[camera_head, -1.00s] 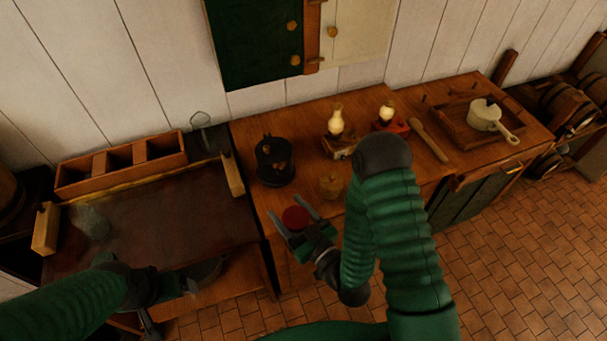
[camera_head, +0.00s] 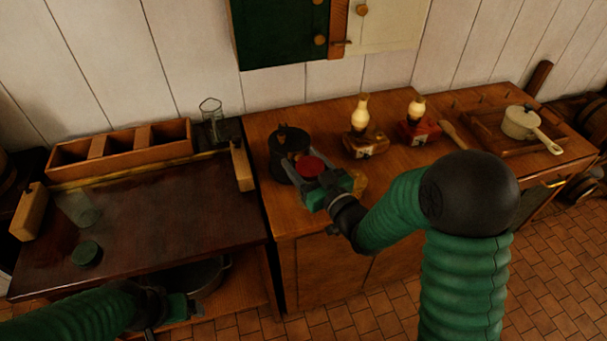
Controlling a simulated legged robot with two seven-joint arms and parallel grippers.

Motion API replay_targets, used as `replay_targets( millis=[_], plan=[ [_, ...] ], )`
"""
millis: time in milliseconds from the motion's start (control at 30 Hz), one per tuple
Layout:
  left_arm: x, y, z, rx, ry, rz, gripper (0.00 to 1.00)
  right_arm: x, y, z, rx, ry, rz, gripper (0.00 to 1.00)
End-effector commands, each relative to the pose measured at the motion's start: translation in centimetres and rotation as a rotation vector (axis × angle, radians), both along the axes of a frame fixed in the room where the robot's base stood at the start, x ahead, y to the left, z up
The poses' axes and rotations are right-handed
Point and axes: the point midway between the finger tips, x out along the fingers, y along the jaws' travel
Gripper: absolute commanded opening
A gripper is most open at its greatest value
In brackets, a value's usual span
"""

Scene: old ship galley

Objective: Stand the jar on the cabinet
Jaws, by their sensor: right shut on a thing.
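A jar with a round red top (camera_head: 311,167) is between the fingers of my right gripper (camera_head: 318,183), which is shut on it. Its lower part is hidden by the gripper. The jar is over the wooden cabinet top (camera_head: 400,170), just in front of the black canister (camera_head: 287,152). I cannot tell whether its base touches the wood. My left gripper (camera_head: 188,307) is low at the bottom left, in front of the dark counter and near a pot (camera_head: 208,278). Its fingers are too dark to read.
Two lamps (camera_head: 361,120) (camera_head: 416,115) stand behind and right of my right gripper. A yellowish object (camera_head: 358,183) is partly hidden beside it. A pan (camera_head: 521,122) sits at the far right. A clear glass (camera_head: 85,212) and green disc (camera_head: 88,254) are on the left counter.

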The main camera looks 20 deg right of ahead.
Motion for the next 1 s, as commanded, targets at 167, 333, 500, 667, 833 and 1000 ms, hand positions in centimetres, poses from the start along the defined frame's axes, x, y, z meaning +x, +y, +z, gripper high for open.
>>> replay_targets(
  millis=[167, 333, 500, 667, 833, 1000],
  plan=[
    [0.0, 0.0, 0.1, 0.000, 0.001, 0.000, 0.87, 1.6, -0.5, -0.5, 0.001, 0.001, 0.000, 0.00],
    [0.0, 0.0, -0.3, 0.000, 0.002, 0.000, 0.87, 1.7, -0.5, -3.4, 0.001, 0.002, 0.001, 0.00],
    [0.0, 0.0, -0.2, 0.000, 0.002, 0.000, 0.87, 1.7, -0.5, -3.6, -0.001, 0.000, 0.001, 0.00],
    [0.0, 0.0, -0.2, 0.000, 0.001, 0.000, 0.87, 1.6, -0.5, -3.7, -0.001, 0.002, 0.001, 0.73],
    [0.0, 0.0, -0.2, 0.000, 0.001, 0.000, 0.87, 1.6, -0.5, -3.7, 0.000, 0.001, 0.001, 0.82],
    [0.0, 0.0, -0.3, 0.000, 0.001, 0.000, 0.87, 1.5, -0.6, -3.7, 0.000, 0.001, 0.001, 0.82]
  ],
)
